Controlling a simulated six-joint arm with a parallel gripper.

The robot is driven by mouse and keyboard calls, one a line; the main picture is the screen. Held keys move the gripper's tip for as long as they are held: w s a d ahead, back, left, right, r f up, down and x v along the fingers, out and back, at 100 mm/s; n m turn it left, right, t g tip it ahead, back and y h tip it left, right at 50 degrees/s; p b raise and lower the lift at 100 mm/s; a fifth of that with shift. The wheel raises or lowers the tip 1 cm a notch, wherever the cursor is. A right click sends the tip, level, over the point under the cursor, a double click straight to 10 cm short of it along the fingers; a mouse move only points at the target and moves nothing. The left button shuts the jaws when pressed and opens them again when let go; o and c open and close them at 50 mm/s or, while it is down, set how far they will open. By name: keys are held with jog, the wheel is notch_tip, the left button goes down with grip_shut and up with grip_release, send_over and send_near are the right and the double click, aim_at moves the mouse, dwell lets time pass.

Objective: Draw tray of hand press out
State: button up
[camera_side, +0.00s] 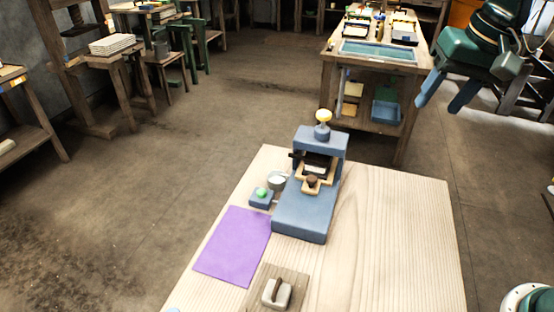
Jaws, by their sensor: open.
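The blue hand press (305,212) stands upright on the pale wooden table, with a yellow-topped knob (323,117) above it. Its tan tray (302,186) sits in the press opening, with a dark round knob (312,181) at its front. Something white (316,168) shows inside the opening under a dark part. I cannot tell how far the tray sits in. My gripper (440,106) is at the upper right, with two blue fingers spread apart and nothing between them. It is high and well apart from the press and tray.
A purple sheet (232,246) lies front left. A wooden board (257,290) with a grey block is at the front. The table's right side (400,240) is clear.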

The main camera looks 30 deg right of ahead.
jog(key=w+a+f+m+g, duration=0.1)
jog(key=w+a+f+m, duration=0.15)
jog(key=w, duration=0.35)
jog(key=w+a+f+m+g, duration=0.1)
jog(key=w+a+f+m, duration=0.15)
jog(key=w, duration=0.35)
jog(key=m+g, duration=0.1)
jog(key=m, duration=0.2)
send_over(312, 178)
notch_tip(312, 178, down, 10)
jog(key=shift+f, duration=0.15)
jog(key=shift+w+f, duration=0.1)
notch_tip(312, 178, down, 14)
jog(key=shift+r, duration=0.2)
